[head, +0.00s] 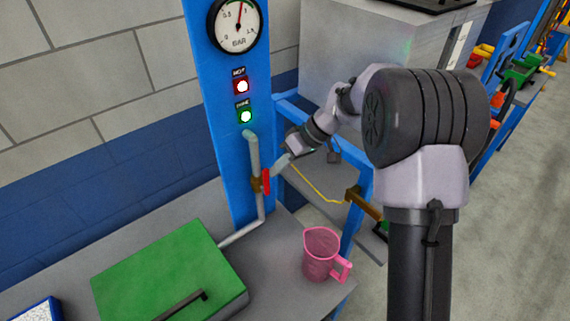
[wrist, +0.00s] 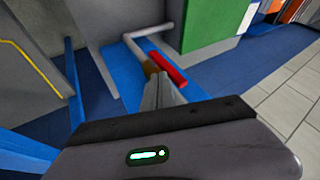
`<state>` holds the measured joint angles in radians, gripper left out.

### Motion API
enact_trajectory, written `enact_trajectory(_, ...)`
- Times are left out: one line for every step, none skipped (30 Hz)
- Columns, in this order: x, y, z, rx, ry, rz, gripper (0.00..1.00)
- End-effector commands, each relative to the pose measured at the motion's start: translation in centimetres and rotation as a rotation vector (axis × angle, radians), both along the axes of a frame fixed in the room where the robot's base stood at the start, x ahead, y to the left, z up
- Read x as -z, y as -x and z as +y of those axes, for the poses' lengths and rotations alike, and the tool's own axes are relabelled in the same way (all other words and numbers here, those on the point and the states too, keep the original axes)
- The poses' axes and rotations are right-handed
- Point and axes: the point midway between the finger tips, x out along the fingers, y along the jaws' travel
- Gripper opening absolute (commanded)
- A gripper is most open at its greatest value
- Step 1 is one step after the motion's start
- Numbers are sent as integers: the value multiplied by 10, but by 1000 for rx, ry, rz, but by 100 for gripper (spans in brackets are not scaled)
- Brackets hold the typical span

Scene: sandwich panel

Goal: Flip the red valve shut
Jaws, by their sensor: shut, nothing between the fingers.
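The red valve handle (head: 266,181) sits on a brass valve body (head: 257,184) in a grey pipe (head: 253,152) in front of the blue panel. The handle runs roughly along the upright pipe. It also shows in the wrist view (wrist: 168,68), just beyond my fingertips. My gripper (head: 282,161) is shut and empty, reaching in from the right, slightly above and right of the handle. The shut fingers show in the wrist view (wrist: 163,91). I cannot tell whether they touch the handle.
The blue panel (head: 220,100) carries a pressure gauge (head: 235,25), a lit red lamp (head: 242,86) and a lit green lamp (head: 246,116). A pink jug (head: 321,254) and a green box (head: 165,275) stand on the grey bench below. A blue frame (head: 360,200) stands at the right.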

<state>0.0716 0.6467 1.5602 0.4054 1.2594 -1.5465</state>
Motion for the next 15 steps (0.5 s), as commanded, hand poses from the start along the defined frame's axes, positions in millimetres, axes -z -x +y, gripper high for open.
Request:
enact_trajectory(0, 0, 0, 0, 0, 0, 0)
enact_trajectory(0, 0, 0, 0, 0, 0, 0)
enact_trajectory(0, 0, 0, 0, 0, 0, 0)
enact_trajectory(0, 0, 0, 0, 0, 0, 0)
enact_trajectory(0, 0, 0, 0, 0, 0, 0)
enact_trajectory(0, 0, 0, 0, 0, 0, 0)
enact_trajectory(0, 0, 0, 0, 0, 0, 0)
enact_trajectory(0, 0, 0, 0, 1, -1, 0)
enact_trajectory(0, 0, 0, 0, 2, -2, 0)
enact_trajectory(0, 0, 1, 0, 5, -4, 0)
enact_trajectory(0, 0, 1, 0, 8, -6, 0)
enact_trajectory(0, 1, 2, 0, 14, -10, 0)
enact_trajectory(0, 1, 2, 0, 20, -15, 0)
enact_trajectory(-1, 2, 3, -1, 28, -21, 0)
enact_trajectory(-1, 2, 4, -2, 36, -27, 0)
